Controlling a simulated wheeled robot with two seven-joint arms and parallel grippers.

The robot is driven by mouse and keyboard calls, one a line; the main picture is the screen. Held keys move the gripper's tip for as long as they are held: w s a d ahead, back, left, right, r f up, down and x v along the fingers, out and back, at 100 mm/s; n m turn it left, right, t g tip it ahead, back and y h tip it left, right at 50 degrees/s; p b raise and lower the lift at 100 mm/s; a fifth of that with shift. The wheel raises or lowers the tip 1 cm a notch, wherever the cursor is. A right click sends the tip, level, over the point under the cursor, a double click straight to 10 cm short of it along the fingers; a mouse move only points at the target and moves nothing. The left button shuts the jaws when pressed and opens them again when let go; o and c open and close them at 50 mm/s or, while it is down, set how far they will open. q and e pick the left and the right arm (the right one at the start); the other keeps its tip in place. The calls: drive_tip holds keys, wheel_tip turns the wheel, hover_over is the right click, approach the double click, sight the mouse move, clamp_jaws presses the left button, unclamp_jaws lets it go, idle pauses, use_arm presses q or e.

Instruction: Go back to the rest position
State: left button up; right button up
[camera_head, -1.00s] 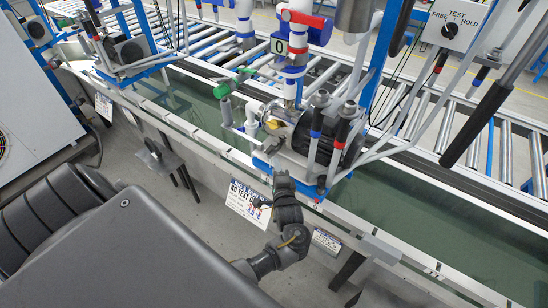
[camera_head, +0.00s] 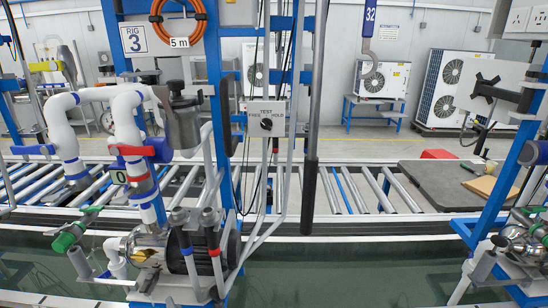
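Neither of my grippers shows in the head view now, and no part of my arms can be made out.
A black-gripped rod (camera_head: 310,195) hangs in front of the roller conveyor (camera_head: 345,190). A second station (camera_head: 515,245) stands at the right edge. A dark mat (camera_head: 440,187) lies beyond, with a red object (camera_head: 438,154) behind it. The green trough (camera_head: 350,270) runs across the front.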

use_arm(q)
drive_tip(key=s+d+f+n+h, duration=0.1)
drive_tip(key=d+f+h, duration=0.3)
drive_tip(key=f, duration=0.8)
drive_tip(key=s+d+f+n+g+h, duration=0.2)
drive_tip(key=s+d+f+g+h, duration=0.15)
drive_tip(key=s+f, duration=1.05)
drive_tip(key=s+a+f+g+h, duration=0.1)
drive_tip(key=s+f, duration=0.4)
drive_tip(key=s, duration=0.6)
drive_tip(key=s+a+f+g+h, duration=0.1)
drive_tip(key=s+f+g, duration=0.3)
drive_tip(key=s, duration=0.6)
drive_tip(key=s+a+f+n+g+h, duration=0.1)
drive_tip(key=s+f+g, duration=0.2)
drive_tip(key=s, duration=0.8)
wheel_tip(320, 180, down, 3)
drive_tip(key=shift+s+a+r, duration=0.15)
drive_tip(key=shift+s+a, duration=0.15)
drive_tip(key=shift+a, duration=0.05)
